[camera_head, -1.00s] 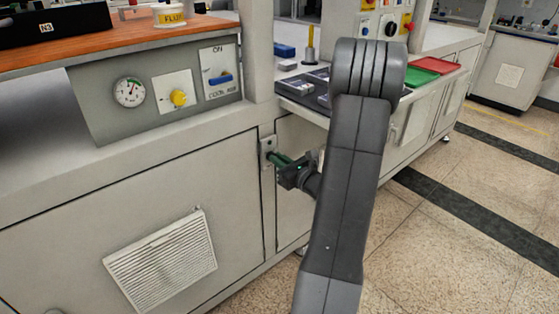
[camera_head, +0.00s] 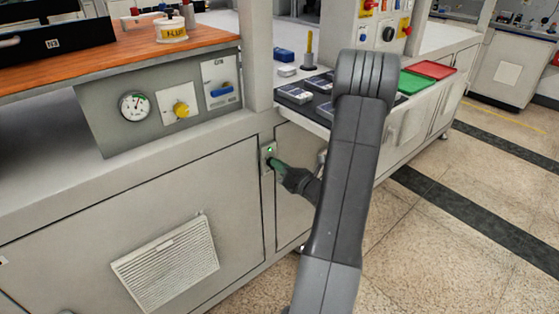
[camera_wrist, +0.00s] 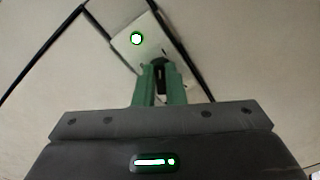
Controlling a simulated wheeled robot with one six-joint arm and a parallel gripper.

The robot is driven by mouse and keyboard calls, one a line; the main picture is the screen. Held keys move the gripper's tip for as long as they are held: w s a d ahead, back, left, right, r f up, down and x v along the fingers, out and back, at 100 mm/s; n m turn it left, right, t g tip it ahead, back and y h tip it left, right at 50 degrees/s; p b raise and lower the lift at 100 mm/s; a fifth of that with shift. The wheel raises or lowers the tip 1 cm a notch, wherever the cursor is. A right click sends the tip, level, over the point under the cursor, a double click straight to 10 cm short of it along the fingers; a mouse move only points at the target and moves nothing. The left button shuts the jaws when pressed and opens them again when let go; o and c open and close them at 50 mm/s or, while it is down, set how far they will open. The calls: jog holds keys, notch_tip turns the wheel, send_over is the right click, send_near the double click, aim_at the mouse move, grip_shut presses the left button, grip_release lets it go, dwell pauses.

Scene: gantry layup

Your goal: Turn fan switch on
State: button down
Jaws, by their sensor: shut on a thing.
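A small pale switch plate (camera_head: 269,150) with a lit green lamp is fixed on the cabinet front, between two door panels. In the wrist view the plate (camera_wrist: 134,47) shows its glowing lamp and a dark lever (camera_wrist: 160,80) below it. My gripper (camera_head: 272,164) reaches the lower part of the plate with its green fingers. In the wrist view, my gripper (camera_wrist: 160,68) has its fingers shut on either side of the lever. The fingers hide much of the lever, and no label on the plate is readable.
A panel to the upper left carries a gauge (camera_head: 135,107), a yellow knob (camera_head: 181,109) and a blue-handled switch (camera_head: 221,90). A vent grille (camera_head: 166,262) is on the lower door. A bench with red (camera_head: 432,69) and green (camera_head: 416,82) trays stands behind my arm.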

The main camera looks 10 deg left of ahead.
jog(key=shift+f+m+p, duration=0.1)
jog(key=shift+m+p, duration=0.85)
jog(key=shift+m, duration=0.55)
jog(key=c, duration=1.5)
grip_release()
jog(key=shift+d, duration=0.1)
jog(key=shift+d, duration=0.1)
jog(key=v, duration=1.3)
jog(key=shift+s+d, duration=0.2)
jog(key=shift+a, duration=0.1)
